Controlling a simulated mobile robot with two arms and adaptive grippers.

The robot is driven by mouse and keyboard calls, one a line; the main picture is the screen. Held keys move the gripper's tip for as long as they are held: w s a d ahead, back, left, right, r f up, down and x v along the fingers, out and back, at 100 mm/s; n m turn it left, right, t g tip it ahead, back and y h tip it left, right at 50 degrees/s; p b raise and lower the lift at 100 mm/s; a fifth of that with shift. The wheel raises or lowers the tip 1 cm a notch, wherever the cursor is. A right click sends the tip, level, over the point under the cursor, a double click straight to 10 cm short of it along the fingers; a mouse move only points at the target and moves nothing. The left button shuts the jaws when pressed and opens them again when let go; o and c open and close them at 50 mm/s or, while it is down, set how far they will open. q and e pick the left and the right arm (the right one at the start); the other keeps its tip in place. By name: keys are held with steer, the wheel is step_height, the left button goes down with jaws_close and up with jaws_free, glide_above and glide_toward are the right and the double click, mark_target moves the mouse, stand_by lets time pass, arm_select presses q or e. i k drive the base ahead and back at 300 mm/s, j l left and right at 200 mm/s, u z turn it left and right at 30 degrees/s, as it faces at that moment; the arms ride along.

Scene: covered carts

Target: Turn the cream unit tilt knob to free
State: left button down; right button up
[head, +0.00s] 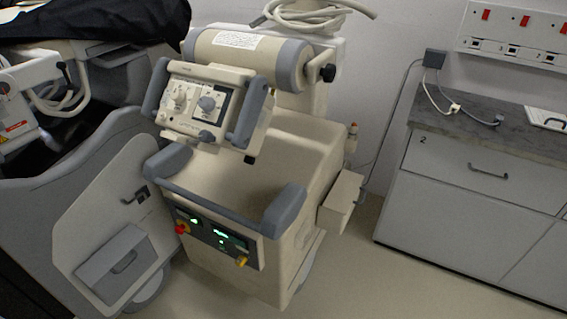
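The cream unit (310,150) stands in the middle of the head view, a wheeled machine with grey handles. A tilted control head (186,123) on it carries a white dial (179,97) and a grey-blue dial (207,103). A black knob (328,73) sticks out at the right end of the cream cylinder (240,52) above. I cannot read which of these is marked as the tilt knob, or its setting. Neither of my grippers is in view.
A grey cart (110,240) with a black cover (100,20) stands close on the left. A grey cabinet with a dark worktop (480,135) is on the right. Floor (345,270) shows between unit and cabinet. A red button (180,229) sits low on the unit's front.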

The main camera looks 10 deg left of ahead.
mark_target(328, 73)
steer(key=u, duration=0.2)
steer(key=i+l+u, duration=0.15)
steer(key=l+u, duration=0.15)
steer(key=i+l+u, duration=0.1)
steer(key=l+u, duration=0.15)
steer(key=l, duration=0.3)
steer(key=i+l+u, duration=0.1)
steer(key=l+u, duration=0.2)
steer(key=l, duration=0.1)
